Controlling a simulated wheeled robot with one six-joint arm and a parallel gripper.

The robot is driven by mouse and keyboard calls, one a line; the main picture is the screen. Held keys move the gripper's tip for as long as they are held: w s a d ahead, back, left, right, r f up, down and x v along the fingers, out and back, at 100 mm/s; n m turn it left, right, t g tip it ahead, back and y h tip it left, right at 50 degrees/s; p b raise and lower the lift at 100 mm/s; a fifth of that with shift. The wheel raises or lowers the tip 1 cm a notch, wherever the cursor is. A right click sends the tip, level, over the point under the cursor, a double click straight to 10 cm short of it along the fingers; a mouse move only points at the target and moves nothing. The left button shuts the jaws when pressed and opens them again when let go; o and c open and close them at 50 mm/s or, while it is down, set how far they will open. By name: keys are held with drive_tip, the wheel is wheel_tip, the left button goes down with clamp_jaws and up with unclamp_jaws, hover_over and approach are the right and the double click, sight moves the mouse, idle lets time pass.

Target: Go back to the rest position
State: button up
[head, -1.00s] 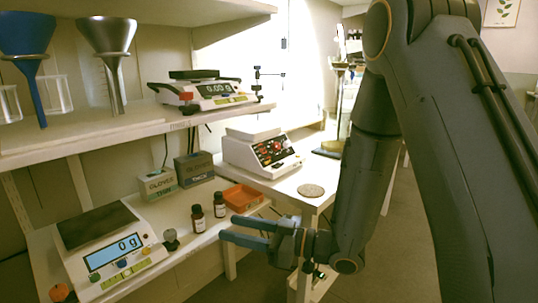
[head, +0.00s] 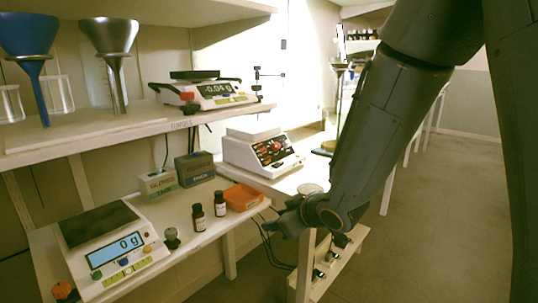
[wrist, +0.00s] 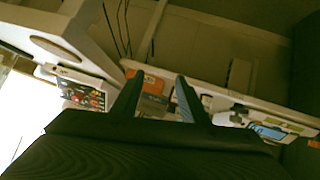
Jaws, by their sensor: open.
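My gripper (head: 270,226) is in front of the lower bench in the head view, seen partly end-on. It holds nothing. In the wrist view its two blue-grey fingers (wrist: 156,97) stand apart with empty space between them. Two small dark bottles with white labels, one at the left (head: 199,218) and one at the right (head: 220,204), stand upright on the lower bench, apart from my gripper.
A second balance (head: 262,152) stands further back. Funnels (head: 112,65) hang on the upper shelf. The floor (head: 430,210) at right is clear.

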drive_tip(key=s+d+r+m+g+h, duration=0.1)
drive_tip(key=s+d+m+g+h, duration=0.3)
drive_tip(key=s+d, duration=0.45)
drive_tip(key=s+r+m+g+h, duration=0.1)
drive_tip(key=s+r+g, duration=0.1)
drive_tip(key=s, duration=0.7)
drive_tip(key=s+r+m+g, duration=0.1)
drive_tip(key=s+m+g, duration=0.15)
drive_tip(key=s, duration=0.75)
drive_tip(key=d+r+m+p, duration=0.2)
drive_tip(key=d+r+p, duration=0.6)
drive_tip(key=p, duration=0.9)
drive_tip(key=shift+w+d+r+h, duration=0.15)
drive_tip(key=shift+d+r+h, duration=0.2)
drive_tip(key=shift+r, duration=0.35)
